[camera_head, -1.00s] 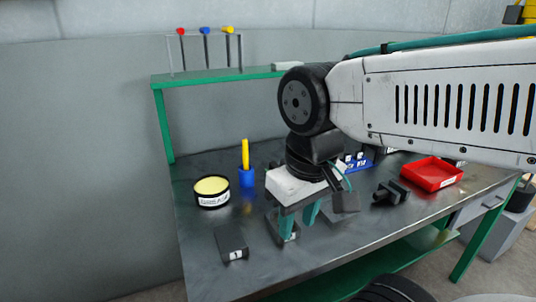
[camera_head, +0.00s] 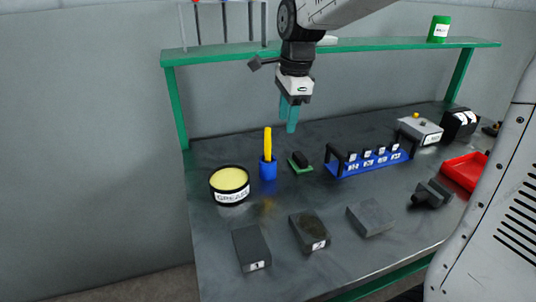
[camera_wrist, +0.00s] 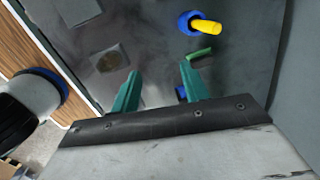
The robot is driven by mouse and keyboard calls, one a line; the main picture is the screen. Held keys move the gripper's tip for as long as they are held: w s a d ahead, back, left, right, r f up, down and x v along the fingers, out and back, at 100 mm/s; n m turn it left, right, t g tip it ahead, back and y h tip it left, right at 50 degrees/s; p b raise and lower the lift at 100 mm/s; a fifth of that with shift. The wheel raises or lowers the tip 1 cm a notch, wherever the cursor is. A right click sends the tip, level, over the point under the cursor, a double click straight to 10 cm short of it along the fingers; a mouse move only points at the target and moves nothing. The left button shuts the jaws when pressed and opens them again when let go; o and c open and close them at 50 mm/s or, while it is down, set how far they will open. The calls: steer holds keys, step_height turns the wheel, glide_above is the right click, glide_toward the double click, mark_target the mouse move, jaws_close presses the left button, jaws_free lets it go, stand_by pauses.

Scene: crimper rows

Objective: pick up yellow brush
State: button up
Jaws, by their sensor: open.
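The yellow brush (camera_head: 267,143) stands upright in a blue cup (camera_head: 268,170) on the left part of the workbench, beside the grease tin. In the wrist view the yellow brush (camera_wrist: 207,26) sticks out of the blue cup (camera_wrist: 187,22) at the top right, beyond the fingertips. My gripper (camera_head: 289,126) is open and empty, pointing down above the bench, a little to the right of the brush in the head view. Its teal fingers also show apart in the wrist view (camera_wrist: 160,75). The brush's lower end is hidden in the cup.
A grease tin (camera_head: 229,186) stands left of the cup. A small green-based block (camera_head: 300,162) and a blue rack (camera_head: 368,160) stand to the right. Several dark blocks, one marked 1 (camera_head: 251,248), lie in front. A green shelf (camera_head: 370,45) runs behind.

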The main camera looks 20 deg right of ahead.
mark_target(268, 140)
steer(key=w+f+m, duration=0.1)
steer(key=w+m, duration=0.1)
steer(key=w, duration=0.1)
steer(key=w+f+m, duration=0.2)
steer(key=w, duration=0.2)
steer(key=w+f+m, duration=0.1)
steer(key=w+m, duration=0.2)
steer(key=shift+w+a+f, duration=0.2)
steer(key=shift+a+f, duration=0.2)
steer(key=shift+w+f+m, duration=0.25)
steer(key=shift+m, duration=0.05)
steer(key=f, duration=0.7)
steer(key=shift+s+a+f, duration=0.1)
steer(key=shift+a+f, duration=0.1)
steer(key=shift+f, duration=0.15)
jaws_close()
